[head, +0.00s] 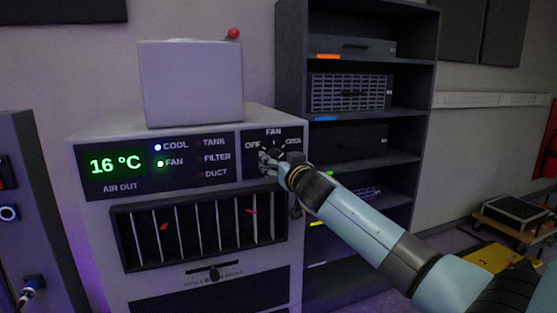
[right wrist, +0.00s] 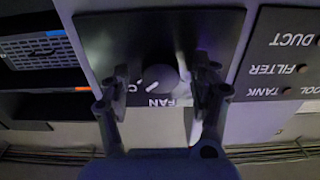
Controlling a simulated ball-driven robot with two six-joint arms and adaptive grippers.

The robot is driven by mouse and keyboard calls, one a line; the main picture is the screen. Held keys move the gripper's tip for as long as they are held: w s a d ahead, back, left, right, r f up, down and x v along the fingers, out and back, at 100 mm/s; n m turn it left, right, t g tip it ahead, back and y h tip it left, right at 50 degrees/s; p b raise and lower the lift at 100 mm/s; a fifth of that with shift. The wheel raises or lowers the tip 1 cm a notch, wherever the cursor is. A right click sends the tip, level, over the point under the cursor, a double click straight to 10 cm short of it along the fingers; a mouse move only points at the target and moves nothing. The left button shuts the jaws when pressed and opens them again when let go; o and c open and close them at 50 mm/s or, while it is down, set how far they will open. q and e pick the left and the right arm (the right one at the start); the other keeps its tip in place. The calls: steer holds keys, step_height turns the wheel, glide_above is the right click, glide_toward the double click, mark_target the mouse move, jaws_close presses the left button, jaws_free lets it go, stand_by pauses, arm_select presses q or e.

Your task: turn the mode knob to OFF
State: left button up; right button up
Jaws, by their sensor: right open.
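The mode knob (right wrist: 163,80) is a round dark knob on a black panel (head: 251,173) at the upper right of the grey cooling unit. The panel has FAN at the top, OFF to the left and COOL to the right. In the right wrist view, upside down, a white mark on the knob lies near FAN and the C of COOL; its exact setting is hard to tell. My right gripper (right wrist: 160,88) is open, one finger on each side of the knob, with gaps visible. In the head view my right gripper (head: 271,162) hides most of the knob. My left gripper is out of view.
The unit's display (head: 115,162) reads 16 °C, with the COOL and FAN lamps lit. A louvred vent (head: 200,228) and a slider (head: 214,273) sit below. A grey box (head: 190,84) stands on top. A dark shelf rack (head: 425,100) stands close on the right.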

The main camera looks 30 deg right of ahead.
steer(key=shift+w, duration=0.2)
steer(key=shift+c, duration=0.5)
steer(key=c, duration=1.1)
steer(key=shift+o, duration=0.2)
